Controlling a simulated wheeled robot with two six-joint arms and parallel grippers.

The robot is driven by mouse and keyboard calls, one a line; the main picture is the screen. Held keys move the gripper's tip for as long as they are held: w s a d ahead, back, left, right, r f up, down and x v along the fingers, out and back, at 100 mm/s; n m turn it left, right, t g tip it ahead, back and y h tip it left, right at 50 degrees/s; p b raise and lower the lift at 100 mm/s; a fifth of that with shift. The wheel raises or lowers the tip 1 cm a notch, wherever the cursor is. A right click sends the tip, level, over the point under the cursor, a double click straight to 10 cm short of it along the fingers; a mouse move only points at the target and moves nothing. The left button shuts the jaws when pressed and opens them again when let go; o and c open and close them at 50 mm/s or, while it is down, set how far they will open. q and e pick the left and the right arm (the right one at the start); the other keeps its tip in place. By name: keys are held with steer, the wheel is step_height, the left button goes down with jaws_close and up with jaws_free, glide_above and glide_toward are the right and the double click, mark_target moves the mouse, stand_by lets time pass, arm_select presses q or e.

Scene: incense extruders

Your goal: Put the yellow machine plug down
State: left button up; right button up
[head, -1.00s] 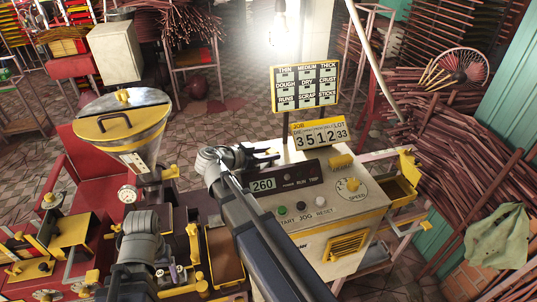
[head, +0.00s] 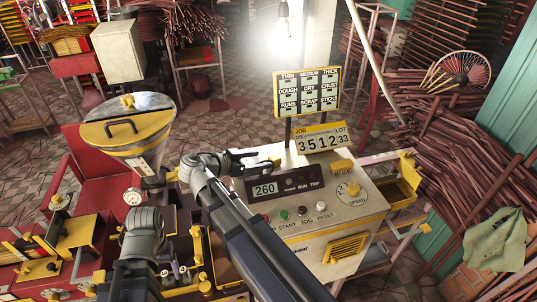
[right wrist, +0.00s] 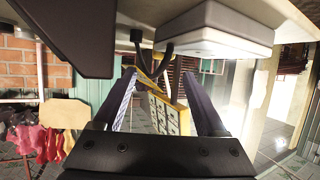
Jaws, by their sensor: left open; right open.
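A small yellow block, apparently the machine plug (head: 342,166), sits on top of the cream control box (head: 322,238), by the motor label. My right gripper (head: 262,160) is in the air near the box's back left corner, left of the plug and apart from it. Its two fingers are spread and empty; they also show spread in the right wrist view (right wrist: 168,100). My left gripper (head: 163,250) is low over the red and yellow machine (head: 80,232); its fingers are hard to make out against dark parts.
A job board (head: 306,92) and yellow number sign (head: 322,139) stand behind the control box. A steel hopper (head: 127,128) with a yellow rim rises left of my right gripper. Bundled sticks (head: 440,160) fill the right side. Tiled floor is open behind.

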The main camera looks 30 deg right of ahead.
arm_select(q)
step_height(320, 180, up, 2)
steer(key=shift+w+r+p, duration=0.1)
steer(key=shift+r+p, duration=0.15)
steer(key=shift+p, duration=0.65)
arm_select(e)
steer(key=v, duration=0.6)
steer(key=shift+w, duration=0.2)
